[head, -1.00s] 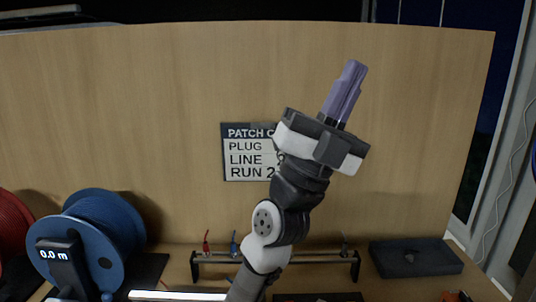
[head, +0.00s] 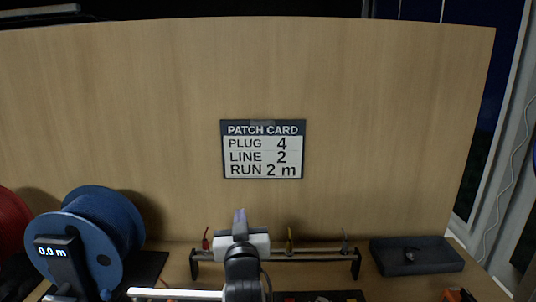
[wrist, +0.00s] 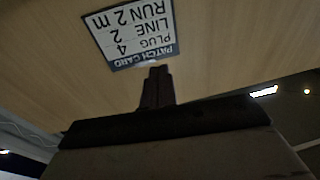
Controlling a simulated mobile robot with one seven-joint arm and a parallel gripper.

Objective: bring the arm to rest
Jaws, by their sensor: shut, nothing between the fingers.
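My gripper (head: 240,217) is low in the middle of the head view, in front of the rack and pointing away toward the wooden panel. Its purple fingers are together with nothing between them. In the wrist view the shut fingers (wrist: 157,88) show dark against the panel, below the upside-down card. My gripper's body hides part of the rack behind it.
A patch card (head: 263,150) on the wooden panel (head: 400,110) reads plug 4, line 2, run 2 m. A rack (head: 320,254) holds small coloured plugs. A blue reel (head: 105,235) with a 0.0 m display stands left; a dark box (head: 415,256) lies right.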

